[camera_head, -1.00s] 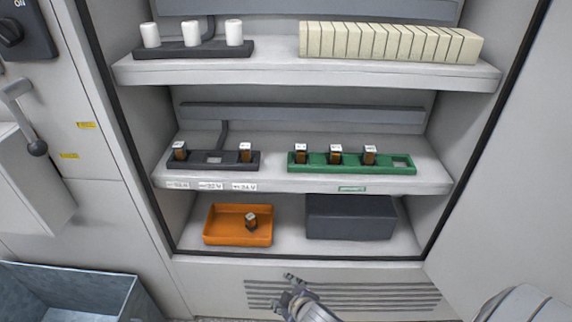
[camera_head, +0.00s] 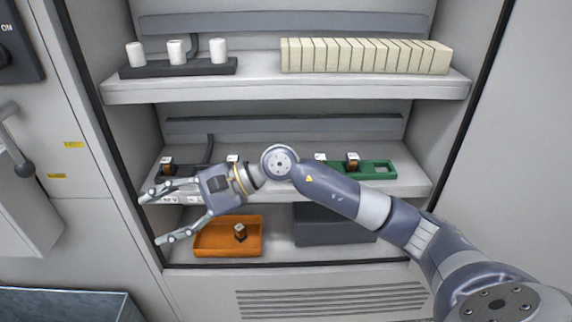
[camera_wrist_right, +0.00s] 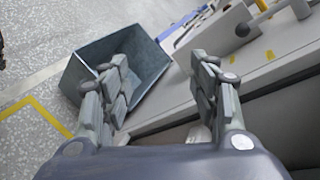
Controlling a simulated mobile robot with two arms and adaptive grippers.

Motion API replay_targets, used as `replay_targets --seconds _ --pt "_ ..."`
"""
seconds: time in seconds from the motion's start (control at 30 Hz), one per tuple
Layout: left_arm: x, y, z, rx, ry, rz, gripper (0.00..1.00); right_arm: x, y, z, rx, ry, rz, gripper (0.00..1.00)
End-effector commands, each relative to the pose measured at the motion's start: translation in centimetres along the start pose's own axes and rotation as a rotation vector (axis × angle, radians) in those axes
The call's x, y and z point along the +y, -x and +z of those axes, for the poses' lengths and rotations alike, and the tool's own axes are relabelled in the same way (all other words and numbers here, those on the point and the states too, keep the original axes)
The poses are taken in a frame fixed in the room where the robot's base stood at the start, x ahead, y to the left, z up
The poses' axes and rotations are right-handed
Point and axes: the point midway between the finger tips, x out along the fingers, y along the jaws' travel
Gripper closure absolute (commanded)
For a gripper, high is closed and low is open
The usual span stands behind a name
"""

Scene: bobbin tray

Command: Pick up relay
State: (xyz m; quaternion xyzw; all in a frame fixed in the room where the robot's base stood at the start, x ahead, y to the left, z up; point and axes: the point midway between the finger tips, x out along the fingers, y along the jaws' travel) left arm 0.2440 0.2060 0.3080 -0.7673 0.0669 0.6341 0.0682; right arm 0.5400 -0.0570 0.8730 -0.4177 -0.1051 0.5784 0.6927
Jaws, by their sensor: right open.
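Small relays with white tops and brown-orange bodies stand on the middle shelf. One relay (camera_head: 166,164) is at the left end of the dark socket strip, and the top of another (camera_head: 232,158) shows behind my gripper. A relay (camera_head: 352,161) sits in the green tray (camera_head: 380,179), beside one mostly hidden by my arm. One relay (camera_head: 240,233) lies in the orange bin (camera_head: 212,250) on the bottom shelf. My right gripper (camera_head: 156,218) is open and empty, pointing left in front of the shelves. Its fingers also show spread in the wrist view (camera_wrist_right: 160,68). My left gripper is out of view.
A dark grey box (camera_head: 318,235) stands right of the orange bin. The top shelf holds white cylinders (camera_head: 176,52) and a row of cream blocks (camera_head: 365,57). A blue-grey floor bin (camera_wrist_right: 150,62) is beyond my fingers in the wrist view.

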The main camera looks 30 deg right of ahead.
Motion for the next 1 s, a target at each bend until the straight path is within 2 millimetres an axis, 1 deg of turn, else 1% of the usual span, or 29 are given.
replay_targets --seconds 0.03,0.07,0.1,0.17,0.2,0.27,0.3,0.4,0.5,0.57,0.63,0.9,1.0 --pt "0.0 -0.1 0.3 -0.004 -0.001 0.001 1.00 -0.1 1.7 -1.4 0.109 0.182 0.093 0.44" --pt "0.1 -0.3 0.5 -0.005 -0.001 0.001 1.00 0.1 2.8 -2.4 0.172 0.281 0.153 0.44" --pt "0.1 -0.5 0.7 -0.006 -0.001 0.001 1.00 0.1 4.6 -3.9 0.259 0.407 0.237 0.44" --pt "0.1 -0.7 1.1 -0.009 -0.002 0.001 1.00 -0.3 7.8 -6.2 0.393 0.574 0.367 0.44" --pt "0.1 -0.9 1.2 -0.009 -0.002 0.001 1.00 -0.8 10.4 -7.6 0.480 0.668 0.454 0.44" --pt "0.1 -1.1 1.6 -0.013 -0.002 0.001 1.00 -1.7 14.3 -9.3 0.603 0.781 0.581 0.44" --pt "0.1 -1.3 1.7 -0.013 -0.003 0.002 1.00 -2.2 16.9 -10.2 0.676 0.836 0.660 0.44" --pt "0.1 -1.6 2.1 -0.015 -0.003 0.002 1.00 -3.5 22.5 -11.2 0.819 0.916 0.821 0.44" --pt "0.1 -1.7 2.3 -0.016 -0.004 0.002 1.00 -4.3 26.1 -11.5 0.903 0.946 0.923 0.44" --pt "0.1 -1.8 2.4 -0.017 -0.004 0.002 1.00 -4.4 27.2 -11.6 0.928 0.952 0.958 0.44" --pt "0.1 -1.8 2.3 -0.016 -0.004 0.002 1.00 -4.4 27.6 -12.1 0.941 0.954 0.977 0.44" --pt "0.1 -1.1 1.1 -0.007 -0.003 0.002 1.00 -3.4 26.6 -15.9 0.941 0.952 0.979 0.44" --pt "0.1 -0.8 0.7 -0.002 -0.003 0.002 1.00 -3.2 26.3 -16.6 0.941 0.955 0.977 0.44"
